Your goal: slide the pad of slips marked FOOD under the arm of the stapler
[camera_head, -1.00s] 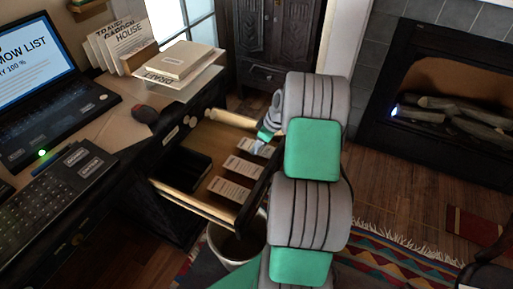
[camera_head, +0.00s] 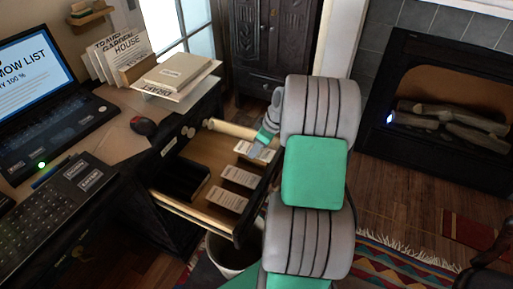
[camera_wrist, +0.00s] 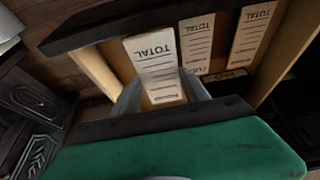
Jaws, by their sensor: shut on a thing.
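My gripper (camera_head: 260,143) is shut on a white pad of slips (camera_wrist: 152,65) at the far end of the open drawer (camera_head: 205,216). This pad also shows in the head view (camera_head: 243,148), partly covered by my fingers. In the wrist view the fingers (camera_wrist: 162,92) are on both sides of it; TOTAL reads upside down at one end, and the heading at the other end is too small to read surely. Two other pads, the middle one (camera_head: 238,176) and the near one (camera_head: 227,199), lie in a row beside it. I cannot make out a stapler.
The desk above holds a laptop (camera_head: 75,115), a mouse (camera_head: 143,126), a labelled black object (camera_head: 85,172) and stacked books (camera_head: 178,72). A bin (camera_head: 232,258) stands below the drawer.

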